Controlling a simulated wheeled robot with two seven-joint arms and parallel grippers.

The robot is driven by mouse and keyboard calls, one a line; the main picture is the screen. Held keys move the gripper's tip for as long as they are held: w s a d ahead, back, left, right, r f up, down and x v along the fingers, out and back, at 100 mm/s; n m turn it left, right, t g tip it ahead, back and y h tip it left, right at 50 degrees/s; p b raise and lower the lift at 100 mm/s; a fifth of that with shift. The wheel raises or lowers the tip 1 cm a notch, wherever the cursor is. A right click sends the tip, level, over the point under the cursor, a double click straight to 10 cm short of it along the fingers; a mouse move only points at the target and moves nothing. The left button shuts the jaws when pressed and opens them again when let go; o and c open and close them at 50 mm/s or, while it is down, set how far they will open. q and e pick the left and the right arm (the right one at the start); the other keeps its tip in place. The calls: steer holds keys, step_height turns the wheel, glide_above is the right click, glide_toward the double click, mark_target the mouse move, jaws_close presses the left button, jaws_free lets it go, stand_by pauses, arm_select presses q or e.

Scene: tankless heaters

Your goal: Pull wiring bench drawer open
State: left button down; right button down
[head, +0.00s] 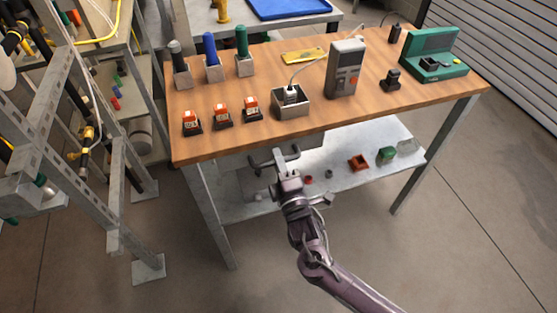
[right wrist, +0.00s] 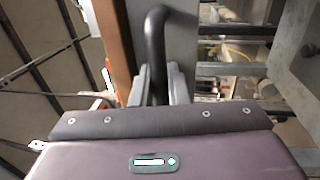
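The wiring bench (head: 330,120) has a wooden top. The grey drawer front (head: 312,143) sits under its front edge, with a dark bar handle (head: 262,163). I cannot tell any gap at the drawer, as my arm and the bench edge cover part of it. My right gripper (head: 281,165) is at the handle's middle. In the right wrist view the dark handle (right wrist: 155,45) runs between the two grey fingers (right wrist: 158,88), which look closed against it on both sides. My left gripper is not in view.
The bench top holds tools in grey blocks (head: 213,72), several orange-and-black devices (head: 222,117), a grey meter (head: 345,70) and a green device (head: 437,62). A lower shelf (head: 340,178) carries small parts. A metal rack (head: 115,150) stands left. The floor in front is clear.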

steer(key=shift+s, duration=0.1)
steer(key=r+p+v, duration=0.2)
steer(key=p+v, duration=0.2)
steer(key=v, duration=0.7)
steer(key=r+p+v, duration=0.2)
steer(key=p+v, duration=0.3)
steer(key=v, duration=0.6)
steer(key=shift+p+v, duration=0.3)
steer(key=shift+v, duration=0.45)
steer(key=shift+r, duration=0.15)
steer(key=c, duration=1.8)
jaws_free()
steer(key=shift+b+v, duration=0.85)
steer(key=shift+v, duration=3.1)
